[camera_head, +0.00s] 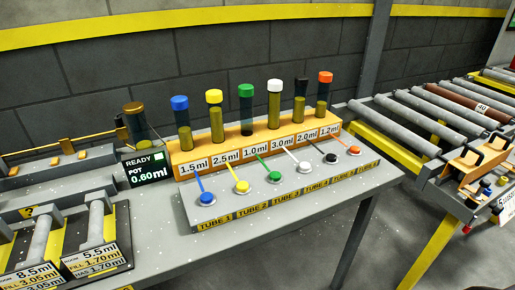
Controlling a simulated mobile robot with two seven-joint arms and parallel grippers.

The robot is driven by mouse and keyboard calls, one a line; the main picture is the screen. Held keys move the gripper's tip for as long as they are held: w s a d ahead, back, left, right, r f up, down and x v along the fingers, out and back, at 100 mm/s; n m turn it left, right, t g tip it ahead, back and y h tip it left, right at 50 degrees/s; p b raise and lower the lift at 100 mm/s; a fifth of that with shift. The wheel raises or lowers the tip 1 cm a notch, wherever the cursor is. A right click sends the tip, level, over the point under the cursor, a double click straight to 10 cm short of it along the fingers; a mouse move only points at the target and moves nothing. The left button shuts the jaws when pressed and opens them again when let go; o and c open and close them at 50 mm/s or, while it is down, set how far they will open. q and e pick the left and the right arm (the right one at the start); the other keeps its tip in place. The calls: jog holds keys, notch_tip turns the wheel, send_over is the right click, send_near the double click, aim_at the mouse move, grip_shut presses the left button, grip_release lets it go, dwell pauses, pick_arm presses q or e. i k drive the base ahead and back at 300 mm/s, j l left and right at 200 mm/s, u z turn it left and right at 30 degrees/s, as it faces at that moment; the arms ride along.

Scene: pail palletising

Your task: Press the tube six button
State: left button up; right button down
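The tube six button (353,151) is a small orange-red cap on a pale round base, at the right end of the button row on the grey table. A thin orange line runs from it to the rack. Tube six (323,93) has an orange cap and yellowish liquid and stands upright at the right end of the orange rack (184,158), above a 1.2 ml label. The black button (331,158) sits just left of the tube six button. Neither of my grippers shows in the head view.
Other buttons are white (305,167), green (274,176), yellow (242,187) and blue (207,198). A display (145,170) reads READY, POT 0.60 ml. A roller conveyor (415,115) stands right, across a gap. Labelled rollers (96,228) lie left.

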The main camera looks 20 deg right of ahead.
aim_at(354, 149)
jog(key=z, duration=1.35)
